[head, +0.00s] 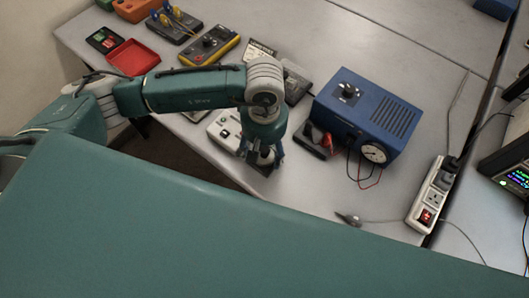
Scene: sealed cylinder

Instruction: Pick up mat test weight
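My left gripper (263,162) points down at the table's front edge, just right of a white device with a green button (224,132). Its blue fingertips stand around a small dark grey shape, which may be the test weight; the fingers and wrist hide most of it. I cannot tell whether they are closed on it. No mat can be made out clearly under the gripper. My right gripper is not in view.
A blue box with a dial (372,115) stands right of the gripper, with a dark holder with red parts (314,141) between them. A power strip (432,196) lies further right. A small metal piece (349,219) lies in front. A red tray (133,57) sits at back left.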

